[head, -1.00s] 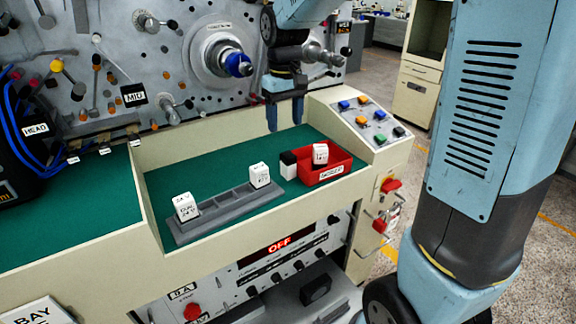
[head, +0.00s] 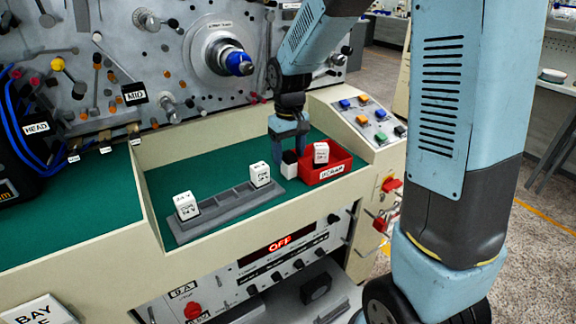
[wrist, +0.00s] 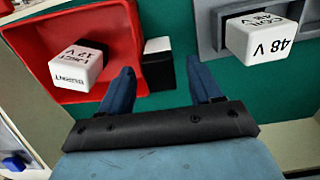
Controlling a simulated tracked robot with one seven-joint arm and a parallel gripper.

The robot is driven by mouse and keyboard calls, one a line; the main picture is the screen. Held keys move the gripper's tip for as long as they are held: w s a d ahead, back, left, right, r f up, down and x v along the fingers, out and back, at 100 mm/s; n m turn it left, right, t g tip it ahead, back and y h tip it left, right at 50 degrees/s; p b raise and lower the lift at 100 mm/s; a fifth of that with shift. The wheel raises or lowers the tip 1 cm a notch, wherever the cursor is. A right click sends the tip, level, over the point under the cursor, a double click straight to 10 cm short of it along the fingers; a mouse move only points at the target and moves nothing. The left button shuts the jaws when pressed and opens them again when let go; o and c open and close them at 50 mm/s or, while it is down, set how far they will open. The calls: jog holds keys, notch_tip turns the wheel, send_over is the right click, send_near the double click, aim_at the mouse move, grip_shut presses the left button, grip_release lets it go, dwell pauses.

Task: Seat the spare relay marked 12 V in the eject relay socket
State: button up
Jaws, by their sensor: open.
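My gripper (head: 289,152) is open and empty, pointing down over the green mat. In the wrist view its two fingers (wrist: 161,80) sit either side of a small black-and-white block (wrist: 158,68), without visible contact. A white relay reading 48 V (wrist: 262,38) stands at the right end of the grey rack (head: 235,210). Another white relay (head: 186,205), apparently 24 V, stands at its left end. I cannot make out an eject socket.
The rack's middle slots look empty. Cream walls edge the recess, with a sloped button panel (head: 370,118) at its right. A panel with knobs and a blue-tipped spindle (head: 238,64) rises behind. Green mat is clear left of the rack.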

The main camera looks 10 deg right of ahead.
grip_shut()
dwell(0.6)
jog(key=shift+r, duration=0.1)
